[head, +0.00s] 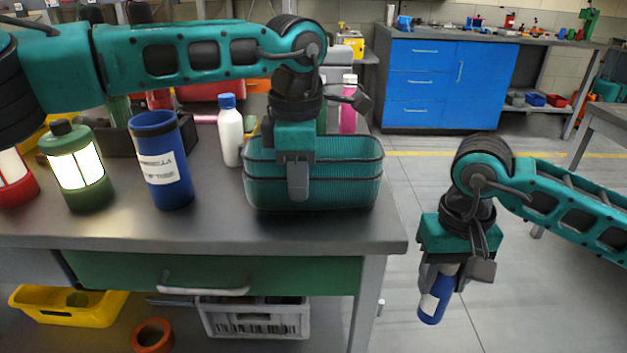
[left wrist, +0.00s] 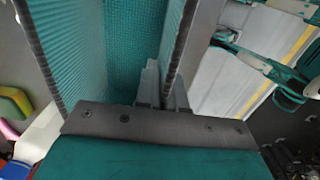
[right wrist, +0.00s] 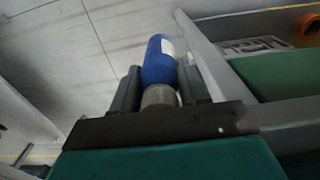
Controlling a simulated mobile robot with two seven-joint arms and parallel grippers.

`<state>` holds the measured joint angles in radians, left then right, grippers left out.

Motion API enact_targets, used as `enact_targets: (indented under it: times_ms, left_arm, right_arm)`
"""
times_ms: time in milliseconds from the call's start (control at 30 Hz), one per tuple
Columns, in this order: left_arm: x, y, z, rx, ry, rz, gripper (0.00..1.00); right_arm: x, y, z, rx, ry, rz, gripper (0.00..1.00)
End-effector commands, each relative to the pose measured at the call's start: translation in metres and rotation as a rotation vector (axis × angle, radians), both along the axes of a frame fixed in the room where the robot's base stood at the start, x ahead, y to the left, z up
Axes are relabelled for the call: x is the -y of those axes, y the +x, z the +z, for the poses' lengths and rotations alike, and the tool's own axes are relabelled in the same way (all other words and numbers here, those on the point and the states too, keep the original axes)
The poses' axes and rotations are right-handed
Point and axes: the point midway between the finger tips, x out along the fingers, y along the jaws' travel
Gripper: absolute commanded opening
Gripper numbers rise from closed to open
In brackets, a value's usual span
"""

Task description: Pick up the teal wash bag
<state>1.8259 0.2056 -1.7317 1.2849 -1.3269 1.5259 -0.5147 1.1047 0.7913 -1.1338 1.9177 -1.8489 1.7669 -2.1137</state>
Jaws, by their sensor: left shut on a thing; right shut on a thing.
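The teal wash bag (head: 345,187) is an open-topped, ribbed box shape near the right end of the workbench and appears to rest on it. My left gripper (head: 298,182) points down at the bag and is shut on one of its walls. The left wrist view looks into the bag (left wrist: 65,50), with the fingers (left wrist: 164,88) on either side of the wall. My right gripper (head: 438,283) hangs beside the bench's right end, over the floor, shut on a blue bottle (head: 432,309) with a white label. The bottle also fills the jaws in the right wrist view (right wrist: 158,62).
On the workbench (head: 220,228), left of the bag, stand a white bottle with a blue cap (head: 230,135), a blue labelled tube (head: 160,165) and a green lantern (head: 78,170). A pink bottle (head: 348,108) stands behind the bag.

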Motion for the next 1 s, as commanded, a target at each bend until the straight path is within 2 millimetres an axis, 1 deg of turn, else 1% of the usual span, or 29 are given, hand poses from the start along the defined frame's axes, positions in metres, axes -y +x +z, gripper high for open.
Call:
enact_targets:
  times_ms: [267, 367, 433, 567, 800, 900, 1000]
  left_arm:
    - [0.0, 0.0, 0.002, 0.002, -0.001, 0.0, 0.0]
    - [0.0, 0.001, 0.01, 0.003, -0.002, 0.001, 0.0]
    - [0.0, 0.001, 0.021, 0.004, -0.001, 0.001, 0.0]
    - [0.001, 0.001, 0.053, 0.005, -0.003, 0.002, 0.0]
    - [0.001, 0.0, 0.124, 0.004, -0.002, 0.001, 0.0]
    - [0.001, 0.0, 0.15, 0.003, -0.002, 0.001, 0.0]
    - [0.001, 0.0, 0.171, 0.002, -0.003, 0.001, 0.0]
  right_arm:
    - [0.0, 0.0, 0.001, 0.001, 0.0, 0.0, 0.1]
    - [0.0, 0.0, 0.003, 0.001, 0.0, 0.0, 0.1]
    - [0.0, 0.0, 0.006, 0.001, 0.0, 0.0, 0.1]
    - [0.0, 0.0, 0.014, 0.001, 0.0, 0.0, 0.1]
    - [0.0, 0.0, 0.031, 0.001, 0.0, 0.0, 0.1]
    - [0.0, 0.0, 0.038, 0.001, 0.0, 0.0, 0.1]
    - [0.0, 0.0, 0.043, 0.001, 0.0, 0.0, 0.1]
